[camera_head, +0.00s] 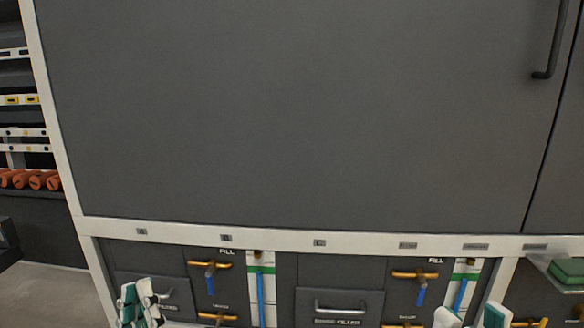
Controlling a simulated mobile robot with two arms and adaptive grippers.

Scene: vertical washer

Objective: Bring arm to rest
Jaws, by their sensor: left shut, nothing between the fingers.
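My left gripper (141,303) is at the bottom left, its white and green fingers together and nothing held. It is in front of the lower panel of the washer, beside a small drawer. My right gripper (470,315) shows only its fingertips at the bottom right edge. Its two fingers stand apart with nothing seen between them. The rest of both arms is out of view.
A large dark grey door (290,110) with a black handle (549,45) fills the view and looks shut. Below are a white rail (280,239), yellow valves with blue handles (415,275) and drawers (340,303). Shelving with orange rolls (30,180) stands left. A green item (568,270) is at right.

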